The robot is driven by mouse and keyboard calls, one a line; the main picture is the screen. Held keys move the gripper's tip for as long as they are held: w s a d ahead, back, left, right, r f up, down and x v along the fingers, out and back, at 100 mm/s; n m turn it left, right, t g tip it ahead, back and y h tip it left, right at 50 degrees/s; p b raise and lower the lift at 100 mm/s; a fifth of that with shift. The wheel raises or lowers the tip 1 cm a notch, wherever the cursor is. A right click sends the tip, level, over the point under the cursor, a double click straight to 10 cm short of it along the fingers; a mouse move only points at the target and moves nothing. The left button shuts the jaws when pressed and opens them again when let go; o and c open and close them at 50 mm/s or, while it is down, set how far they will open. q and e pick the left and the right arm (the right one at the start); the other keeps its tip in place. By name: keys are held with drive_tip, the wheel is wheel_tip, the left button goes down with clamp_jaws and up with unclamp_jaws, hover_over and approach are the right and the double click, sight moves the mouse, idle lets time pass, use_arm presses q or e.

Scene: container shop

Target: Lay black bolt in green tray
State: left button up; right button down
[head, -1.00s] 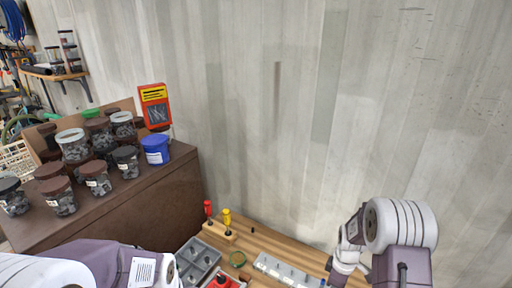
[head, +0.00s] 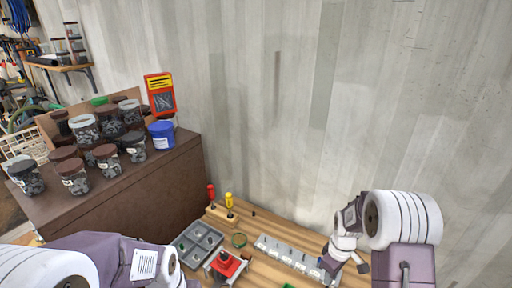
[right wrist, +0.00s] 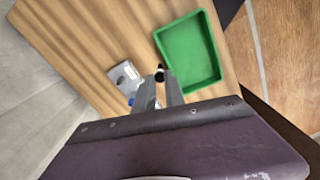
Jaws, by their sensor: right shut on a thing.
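The black bolt (right wrist: 160,69) is at the fingertips of my right gripper (right wrist: 161,84) in the right wrist view. The gripper is shut on it, and only a small dark end with a pale part shows. The green tray (right wrist: 166,52) lies on the wooden bench beyond the fingers and looks empty. The bolt appears close to the tray's near left edge; its height above the bench cannot be told. In the head view my right gripper is at the lower right, partly hidden by its arm. My left arm enters at the lower left, but its gripper is out of view.
A brown cabinet (head: 165,185) with jars stands left. The wall rises behind the bench.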

drive_tip(key=s+a+r+m, duration=0.2)
drive_tip(key=a+r+m, duration=0.3)
drive_tip(key=r+m, duration=0.3)
wheel_tip(320, 180, down, 14)
drive_tip(key=b, duration=1.4)
drive_tip(key=shift+w, duration=0.25)
drive_tip(key=shift+r, duration=0.15)
